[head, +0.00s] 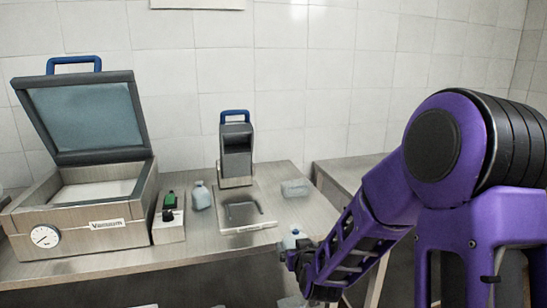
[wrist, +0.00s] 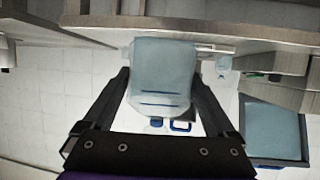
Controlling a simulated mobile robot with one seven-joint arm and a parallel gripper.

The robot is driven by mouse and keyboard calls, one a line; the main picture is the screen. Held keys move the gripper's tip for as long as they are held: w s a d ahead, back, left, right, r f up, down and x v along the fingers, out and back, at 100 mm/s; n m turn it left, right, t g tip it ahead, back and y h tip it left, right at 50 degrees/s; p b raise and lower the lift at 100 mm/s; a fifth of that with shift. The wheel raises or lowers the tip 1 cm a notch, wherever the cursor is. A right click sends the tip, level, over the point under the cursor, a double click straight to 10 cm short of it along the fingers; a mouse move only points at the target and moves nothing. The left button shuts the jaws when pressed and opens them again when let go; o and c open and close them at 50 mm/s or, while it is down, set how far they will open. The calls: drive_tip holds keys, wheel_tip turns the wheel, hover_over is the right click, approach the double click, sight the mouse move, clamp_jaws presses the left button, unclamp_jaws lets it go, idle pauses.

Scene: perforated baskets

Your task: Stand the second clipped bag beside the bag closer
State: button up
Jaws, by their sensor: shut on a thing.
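My gripper (head: 300,258) is at the front edge of the bench, shut on a pale blue bag (head: 293,240). In the wrist view the held bag (wrist: 160,72) fills the space between the two fingers, with dark blue lines across it. Another pale bag (head: 201,196) stands upright on the bench, between a small boxy device with a green top (head: 170,218) and a taller grey device with a blue handle (head: 236,158). I cannot tell for sure which device is the bag closer. The standing bag also shows in the wrist view (wrist: 223,66).
A vacuum machine (head: 88,205) with its lid raised takes up the bench's left end. A second counter (head: 345,170) is at right.

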drive_tip(key=s+d+f+h, duration=0.1)
drive_tip(key=s+d+f, duration=0.1)
drive_tip(key=d+f, duration=0.2)
drive_tip(key=s+d+f+m, duration=0.1)
drive_tip(key=s+d+f, duration=0.2)
drive_tip(key=f, duration=0.6)
drive_tip(key=shift+s+d+f+m+h, duration=0.2)
drive_tip(key=shift+d+m+h, duration=0.15)
drive_tip(key=shift+d, duration=0.25)
